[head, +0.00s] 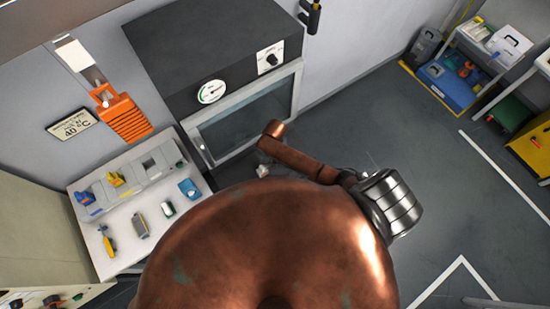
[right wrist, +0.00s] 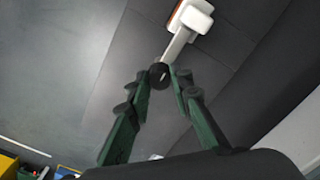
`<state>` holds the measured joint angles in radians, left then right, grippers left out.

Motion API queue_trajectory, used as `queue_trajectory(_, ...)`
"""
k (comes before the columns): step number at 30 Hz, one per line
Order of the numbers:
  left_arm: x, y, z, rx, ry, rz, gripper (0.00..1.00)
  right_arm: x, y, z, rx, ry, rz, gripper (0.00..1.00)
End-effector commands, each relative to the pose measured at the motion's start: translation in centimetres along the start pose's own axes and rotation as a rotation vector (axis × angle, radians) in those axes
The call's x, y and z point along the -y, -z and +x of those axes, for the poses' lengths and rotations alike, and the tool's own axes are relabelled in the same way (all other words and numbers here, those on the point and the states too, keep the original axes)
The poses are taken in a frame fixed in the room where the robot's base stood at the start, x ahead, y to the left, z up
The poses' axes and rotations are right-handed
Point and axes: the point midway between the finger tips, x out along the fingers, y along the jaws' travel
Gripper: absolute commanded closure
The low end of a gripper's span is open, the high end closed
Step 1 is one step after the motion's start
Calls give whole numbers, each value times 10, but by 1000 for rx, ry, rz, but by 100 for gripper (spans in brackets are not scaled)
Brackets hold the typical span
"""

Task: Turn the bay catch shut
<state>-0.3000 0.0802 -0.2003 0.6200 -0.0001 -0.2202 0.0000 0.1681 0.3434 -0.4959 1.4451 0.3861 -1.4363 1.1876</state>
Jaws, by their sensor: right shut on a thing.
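In the right wrist view, a white lever-like catch (right wrist: 177,46) extends down from a thick white block (right wrist: 197,16) on a dark grey surface. A round black knob (right wrist: 160,76) is at its lower end. My right gripper (right wrist: 164,79) has its green fingertips on either side of the knob, shut on it. In the head view, copper arm links cover the lower middle, and I cannot make out the gripper or catch clearly. The dark chamber (head: 205,42) has a glass door (head: 247,117) that looks closed. My left gripper is in neither view.
A bench (head: 125,245) at the left carries a grey rack (head: 130,180) and several small items. An orange holder (head: 122,117) hangs on the wall above it. Shelving with bins (head: 450,85) stands at the far right. The grey floor (head: 400,140) between is open.

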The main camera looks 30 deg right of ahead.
Motion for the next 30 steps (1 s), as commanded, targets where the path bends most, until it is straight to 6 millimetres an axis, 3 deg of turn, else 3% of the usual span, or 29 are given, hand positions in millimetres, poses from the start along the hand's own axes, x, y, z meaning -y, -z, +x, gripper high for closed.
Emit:
queue_trajectory(10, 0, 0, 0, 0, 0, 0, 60, 0, 4, -2, -8, 0, 3, 100)
queue_trajectory(11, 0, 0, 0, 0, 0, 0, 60, 0, 4, -2, -8, 0, 3, 78)
queue_trajectory(18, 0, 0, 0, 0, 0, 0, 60, 0, 2, -1, -4, 0, 2, 63)
queue_trajectory(26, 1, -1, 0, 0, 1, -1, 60, 0, 1, -1, -2, 0, 2, 63)
queue_trajectory(30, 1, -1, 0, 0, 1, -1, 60, 1, 1, -12, -3, 3, 1, 63)
